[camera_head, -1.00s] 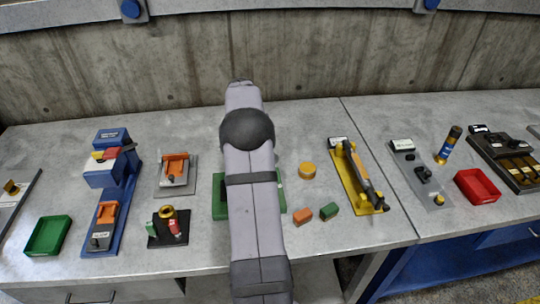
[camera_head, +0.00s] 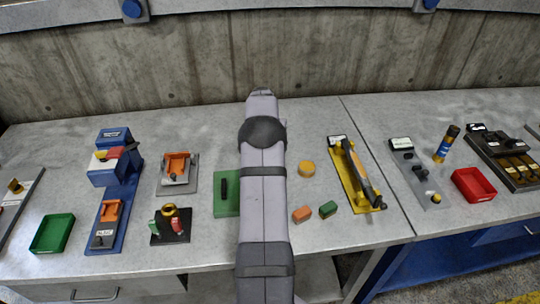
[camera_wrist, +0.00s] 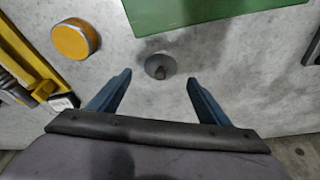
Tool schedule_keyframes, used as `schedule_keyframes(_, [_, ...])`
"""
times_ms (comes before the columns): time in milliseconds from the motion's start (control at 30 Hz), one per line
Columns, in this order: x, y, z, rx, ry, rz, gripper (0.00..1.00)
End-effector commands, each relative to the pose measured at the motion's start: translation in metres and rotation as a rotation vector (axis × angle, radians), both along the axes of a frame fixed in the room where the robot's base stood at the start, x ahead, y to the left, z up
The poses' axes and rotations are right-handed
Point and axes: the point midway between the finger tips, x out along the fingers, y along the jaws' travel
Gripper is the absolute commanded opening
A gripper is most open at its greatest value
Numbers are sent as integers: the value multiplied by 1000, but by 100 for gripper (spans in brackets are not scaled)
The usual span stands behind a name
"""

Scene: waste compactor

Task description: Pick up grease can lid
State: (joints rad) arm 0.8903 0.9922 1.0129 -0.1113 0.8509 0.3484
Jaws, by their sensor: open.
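A small grey disc with a dark knob (camera_wrist: 160,67), which looks like the grease can lid, lies on the bench in the wrist view. My gripper (camera_wrist: 158,90) is open and empty, with its blue fingers on either side, the disc showing between and just beyond the tips. Whether the fingers are at its height I cannot tell. In the head view my arm hides the disc and the gripper. A round yellow-orange can (camera_head: 307,169) sits right of my arm; it is at the upper left in the wrist view (camera_wrist: 75,39).
A green plate (camera_head: 222,207) with a black handle lies partly under my arm's outline, and also at the wrist view's top (camera_wrist: 200,12). A yellow fixture (camera_head: 353,185) stands to the right. Orange (camera_head: 302,214) and green (camera_head: 328,209) blocks lie nearer the front edge.

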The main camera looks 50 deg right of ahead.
Motion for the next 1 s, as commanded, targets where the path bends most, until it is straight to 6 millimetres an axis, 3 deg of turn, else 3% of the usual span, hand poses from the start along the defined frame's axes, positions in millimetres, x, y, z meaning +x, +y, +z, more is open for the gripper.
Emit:
schedule_keyframes(300, [3, -6, -32, 0, 2, 1, 71])
schedule_keyframes(667, [4, -8, -40, 0, 0, 1, 71])
schedule_keyframes(700, [4, -8, -40, 0, 0, 1, 69])
schedule_keyframes(867, [4, -8, -40, 0, 0, 1, 30])
schedule_keyframes(1000, [4, -8, -39, 0, 0, 1, 27])
